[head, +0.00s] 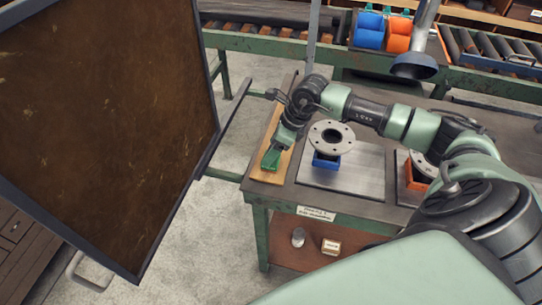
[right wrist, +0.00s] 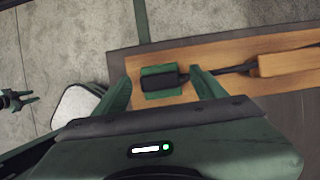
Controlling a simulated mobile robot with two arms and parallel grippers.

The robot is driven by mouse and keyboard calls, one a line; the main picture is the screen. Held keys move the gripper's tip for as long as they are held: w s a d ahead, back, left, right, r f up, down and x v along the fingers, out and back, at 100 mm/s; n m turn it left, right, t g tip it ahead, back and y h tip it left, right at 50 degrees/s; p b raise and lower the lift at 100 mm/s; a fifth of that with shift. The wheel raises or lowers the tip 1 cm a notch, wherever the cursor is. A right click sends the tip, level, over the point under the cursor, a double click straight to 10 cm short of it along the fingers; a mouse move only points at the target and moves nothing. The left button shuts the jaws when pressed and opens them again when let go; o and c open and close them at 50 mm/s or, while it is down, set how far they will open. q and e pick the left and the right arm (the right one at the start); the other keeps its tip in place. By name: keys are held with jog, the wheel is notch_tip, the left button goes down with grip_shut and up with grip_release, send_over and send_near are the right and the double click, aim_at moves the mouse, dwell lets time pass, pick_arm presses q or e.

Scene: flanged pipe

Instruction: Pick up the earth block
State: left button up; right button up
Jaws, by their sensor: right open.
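The earth block (right wrist: 152,69) is a small green block with a black part on it, lying on a wooden board (right wrist: 215,54) in the right wrist view. A dark cable or rod runs from it to the right. My right gripper (head: 270,159) is low over the board at the left end of the bench in the head view. Its two green fingers are open, one to each side of the block in the right wrist view. I cannot tell whether they touch it. In the head view the gripper hides most of the block.
A flanged pipe (head: 331,138) on a blue support (head: 326,162) stands right of the board on a metal plate (head: 362,180). An orange support (head: 415,178) is farther right. A large brown framed panel (head: 105,110) fills the left. A lighter wooden piece (right wrist: 288,62) lies on the board.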

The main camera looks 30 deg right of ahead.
jog(key=shift+w+a+f, duration=0.15)
jog(key=shift+a+f, duration=0.05)
jog(key=shift+f, duration=0.45)
jog(key=c, duration=1.3)
jog(key=shift+w+r, duration=0.1)
jog(key=shift+c, duration=0.2)
jog(key=shift+r, duration=0.15)
